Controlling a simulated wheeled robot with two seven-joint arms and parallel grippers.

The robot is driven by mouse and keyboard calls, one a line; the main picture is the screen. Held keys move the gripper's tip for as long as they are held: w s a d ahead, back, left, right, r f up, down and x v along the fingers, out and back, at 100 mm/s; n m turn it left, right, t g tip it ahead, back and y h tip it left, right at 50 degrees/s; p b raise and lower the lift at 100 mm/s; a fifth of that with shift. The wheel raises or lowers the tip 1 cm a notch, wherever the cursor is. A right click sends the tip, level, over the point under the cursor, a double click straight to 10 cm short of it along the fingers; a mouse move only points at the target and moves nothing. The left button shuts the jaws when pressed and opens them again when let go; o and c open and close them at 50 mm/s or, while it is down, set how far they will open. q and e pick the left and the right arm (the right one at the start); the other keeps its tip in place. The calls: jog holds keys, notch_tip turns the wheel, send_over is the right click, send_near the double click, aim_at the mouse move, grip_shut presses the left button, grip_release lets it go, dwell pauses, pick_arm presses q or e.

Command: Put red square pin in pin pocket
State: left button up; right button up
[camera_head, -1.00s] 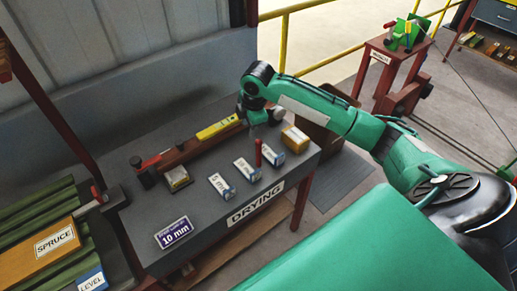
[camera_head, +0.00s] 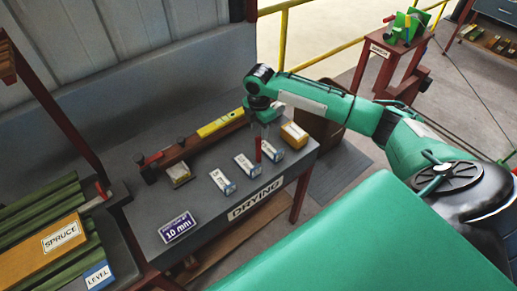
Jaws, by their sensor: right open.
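The red pin (camera_head: 258,149) stands upright over the dark table marked DRYING, among the white-and-blue labelled blocks. My right gripper (camera_head: 264,124) points down just above the pin's top and is open. The fingertips are small, and I cannot tell whether they touch the pin. I cannot make out a pin pocket for certain. My left gripper is not in view.
Labelled blocks (camera_head: 222,182) stand in a row on the table (camera_head: 205,205), with a tan box (camera_head: 294,135) at the right end. Behind them lies a brown beam with a yellow level (camera_head: 220,125). A purple 10 mm sign (camera_head: 177,227) is at the front left.

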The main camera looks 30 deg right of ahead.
aim_at(259, 137)
notch_tip(259, 137, down, 4)
jog(key=shift+a+f+p, duration=0.15)
jog(key=shift+f+p, duration=0.1)
jog(key=shift+p, duration=0.65)
jog(key=shift+f, duration=0.25)
grip_shut()
